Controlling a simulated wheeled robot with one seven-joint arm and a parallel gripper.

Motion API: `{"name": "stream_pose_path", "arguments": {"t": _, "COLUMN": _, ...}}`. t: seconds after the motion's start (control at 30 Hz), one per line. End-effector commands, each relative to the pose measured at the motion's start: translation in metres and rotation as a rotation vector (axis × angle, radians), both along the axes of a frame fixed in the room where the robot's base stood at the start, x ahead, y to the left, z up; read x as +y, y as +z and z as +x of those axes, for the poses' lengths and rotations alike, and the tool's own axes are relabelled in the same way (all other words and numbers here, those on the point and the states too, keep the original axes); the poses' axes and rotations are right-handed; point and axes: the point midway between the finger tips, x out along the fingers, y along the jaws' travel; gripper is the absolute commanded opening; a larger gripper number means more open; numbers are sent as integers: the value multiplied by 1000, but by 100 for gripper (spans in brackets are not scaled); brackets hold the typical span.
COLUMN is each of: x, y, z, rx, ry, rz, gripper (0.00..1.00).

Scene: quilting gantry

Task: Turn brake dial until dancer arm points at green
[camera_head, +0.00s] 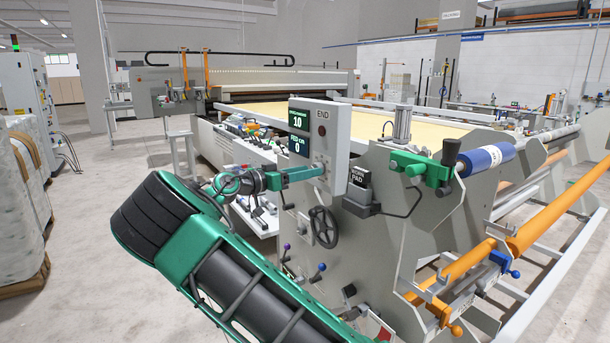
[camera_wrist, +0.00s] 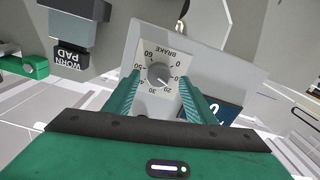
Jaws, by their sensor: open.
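The brake dial (camera_wrist: 158,75) is a round grey knob on a pale plate marked BRAKE, with numbers from 0 to 60 around it. Its pointer mark seems to face near 20. My gripper (camera_wrist: 160,80) is open, with one teal finger on each side of the knob in the wrist view; contact cannot be told. In the head view my gripper (camera_head: 318,170) reaches the lower front of the grey control box (camera_head: 335,140) and covers the dial. I cannot make out a dancer arm or its green mark in either view.
The control box has a display reading 10 (camera_head: 298,121) and one reading 0 (camera_head: 298,146). A black handwheel (camera_head: 324,227) sits below. A WORN PAD box (camera_head: 359,188), green clamp (camera_head: 408,166) and blue roller (camera_head: 487,160) stand right.

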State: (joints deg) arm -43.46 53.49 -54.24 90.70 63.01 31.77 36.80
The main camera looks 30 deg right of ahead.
Motion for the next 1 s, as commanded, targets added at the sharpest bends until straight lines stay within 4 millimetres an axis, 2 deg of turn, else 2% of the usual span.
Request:
{"name": "stream_pose_path", "arguments": {"t": 0.13, "x": -8, "y": 0, "z": 0, "rx": 0, "ry": -2, "rz": 1, "gripper": 50}}
{"name": "stream_pose_path", "arguments": {"t": 0.4, "x": -8, "y": 0, "z": 0, "rx": 0, "ry": -1, "rz": 0, "gripper": 50}}
{"name": "stream_pose_path", "arguments": {"t": 0.57, "x": -8, "y": 0, "z": 0, "rx": 0, "ry": -1, "rz": 0, "gripper": 12}}
{"name": "stream_pose_path", "arguments": {"t": 0.6, "x": -8, "y": 0, "z": 0, "rx": 0, "ry": 0, "rz": 0, "gripper": 9}}
{"name": "stream_pose_path", "arguments": {"t": 1.0, "x": -7, "y": 0, "z": 2, "rx": -75, "ry": 4, "rz": 2, "gripper": 9}}
